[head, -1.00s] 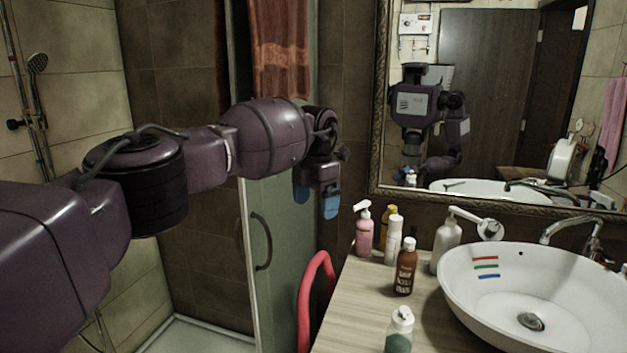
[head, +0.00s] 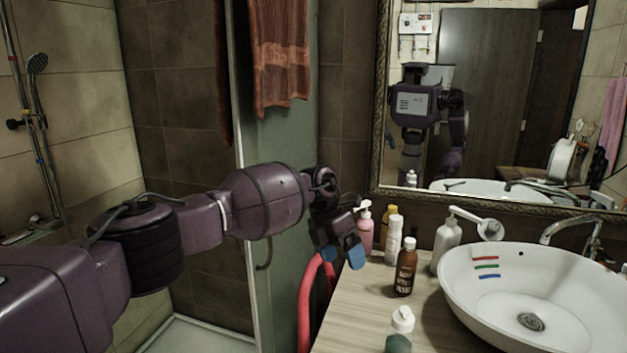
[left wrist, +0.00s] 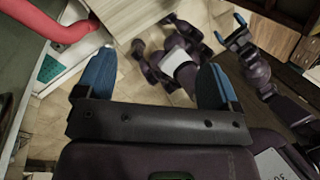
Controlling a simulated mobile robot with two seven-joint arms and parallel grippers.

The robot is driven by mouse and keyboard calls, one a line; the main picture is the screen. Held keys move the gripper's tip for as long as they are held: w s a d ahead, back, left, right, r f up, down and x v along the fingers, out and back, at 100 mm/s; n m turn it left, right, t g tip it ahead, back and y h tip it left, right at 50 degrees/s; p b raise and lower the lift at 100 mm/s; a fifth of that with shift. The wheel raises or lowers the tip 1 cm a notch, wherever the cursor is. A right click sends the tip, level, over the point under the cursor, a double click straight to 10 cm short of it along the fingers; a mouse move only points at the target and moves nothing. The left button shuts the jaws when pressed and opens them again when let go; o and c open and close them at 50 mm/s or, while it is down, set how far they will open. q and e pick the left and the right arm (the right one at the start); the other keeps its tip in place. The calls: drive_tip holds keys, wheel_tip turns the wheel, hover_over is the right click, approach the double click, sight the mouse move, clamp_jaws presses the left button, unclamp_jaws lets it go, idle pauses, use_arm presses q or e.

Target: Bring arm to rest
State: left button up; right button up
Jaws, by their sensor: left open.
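My left arm (head: 265,200) comes in from the left of the head view and reaches toward the counter's left edge. Parts of my own body and the floor show beyond the fingers. My right gripper does not show clearly in the head view.
The wooden counter (head: 350,320) holds several bottles, including a brown one (head: 405,268) and a white-capped one (head: 400,330). A white basin (head: 460,285) stands at right. A glass shower door (head: 285,150) is behind my arm. A mirror (head: 480,90) hangs on the wall.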

use_arm(q)
drive_tip(key=s+d+f+n+h, duration=0.75)
drive_tip(key=s+f+h, duration=0.25)
drive_tip(key=s+h, duration=0.25)
drive_tip(key=s+a+f+n+t+y, duration=0.25)
drive_tip(key=a+f+n+t, duration=0.25)
drive_tip(key=a+n+t, duration=0.65)
drive_tip(key=s+a+f+n+t+y, duration=0.2)
drive_tip(key=a+f+n+t+y, duration=0.2)
drive_tip(key=a+n+t, duration=0.75)
drive_tip(key=s+a+f+n+g+y, duration=0.4)
drive_tip(key=s+a+n, duration=0.3)
drive_tip(key=s+a, duration=0.2)
drive_tip(key=s+a+f+n+g+y, duration=0.5)
drive_tip(key=s+a+f+n+y, duration=0.1)
drive_tip(key=s+a+n, duration=0.2)
drive_tip(key=shift+s+a+f, duration=0.4)
drive_tip(key=shift+s+a, duration=0.15)
drive_tip(key=shift+s, duration=0.55)
